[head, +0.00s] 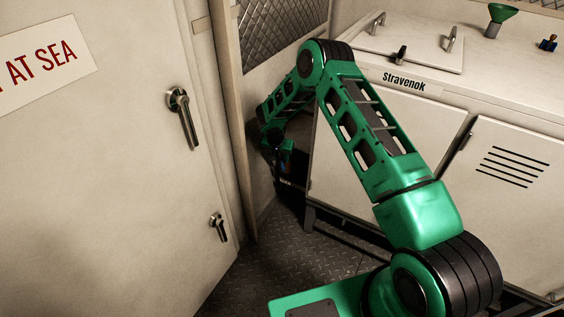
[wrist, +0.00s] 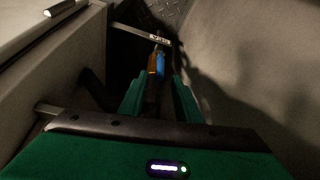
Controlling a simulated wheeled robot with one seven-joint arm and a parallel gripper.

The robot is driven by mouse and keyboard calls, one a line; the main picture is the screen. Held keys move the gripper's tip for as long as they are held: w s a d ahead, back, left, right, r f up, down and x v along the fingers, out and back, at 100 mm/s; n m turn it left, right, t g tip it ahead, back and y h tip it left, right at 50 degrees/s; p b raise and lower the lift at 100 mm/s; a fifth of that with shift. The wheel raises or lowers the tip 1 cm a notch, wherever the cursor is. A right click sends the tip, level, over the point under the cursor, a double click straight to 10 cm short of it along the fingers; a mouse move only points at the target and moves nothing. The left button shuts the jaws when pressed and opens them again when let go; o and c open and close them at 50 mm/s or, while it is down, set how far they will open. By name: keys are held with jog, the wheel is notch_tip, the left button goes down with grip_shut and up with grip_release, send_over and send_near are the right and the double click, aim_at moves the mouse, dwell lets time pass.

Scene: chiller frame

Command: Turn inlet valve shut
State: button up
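In the wrist view, a small valve with a blue lever (wrist: 160,63) and a brass-orange part (wrist: 152,65) sits in the dark gap between the cabinet side and the wall. A dark bar with a small white label (wrist: 160,38) crosses just beyond it; its lettering is too small to read surely. My gripper (wrist: 159,84) has its two green fingers apart, one either side of the line to the valve. The valve shows just past the fingertips; contact cannot be told. In the head view, my gripper (head: 282,160) reaches down into the same gap, and the valve is not clear there.
The cream cabinet marked Stravenok (head: 340,155) stands close right of my gripper. A door with a lever handle (head: 183,118) is on the left. A green funnel (head: 501,16) stands on the cabinet top. The chequered floor (head: 290,265) in front is clear.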

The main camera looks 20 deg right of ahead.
aim_at(282, 160)
jog(key=shift+x, duration=1.85)
jog(key=shift+c, duration=0.2)
